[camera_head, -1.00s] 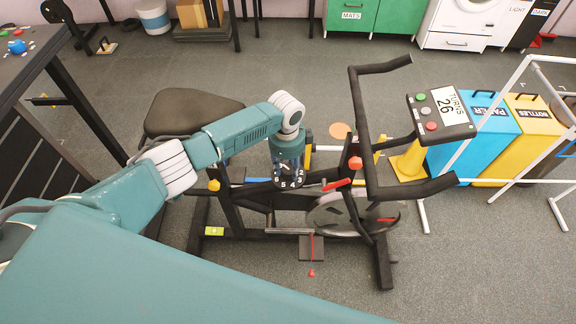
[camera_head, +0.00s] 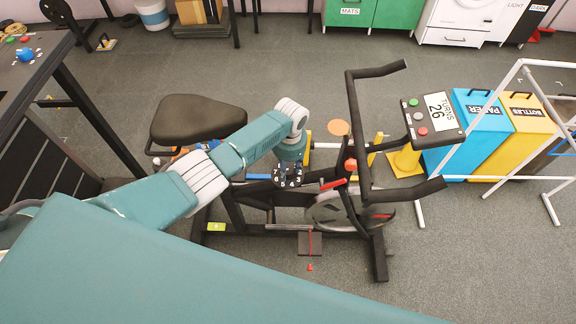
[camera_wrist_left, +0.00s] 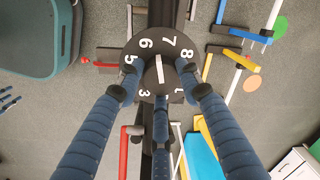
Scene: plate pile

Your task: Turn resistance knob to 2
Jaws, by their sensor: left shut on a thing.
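The resistance knob (camera_head: 287,183) is a round black dial with white numbers, on the frame of the exercise bike (camera_head: 235,212). In the head view 7, 6, 5, 4 and 3 show along its near side.
Blue (camera_head: 482,128) and yellow (camera_head: 524,132) bins and a white pipe frame (camera_head: 498,108) stand at the right. A dark table (camera_head: 38,62) is at the left.

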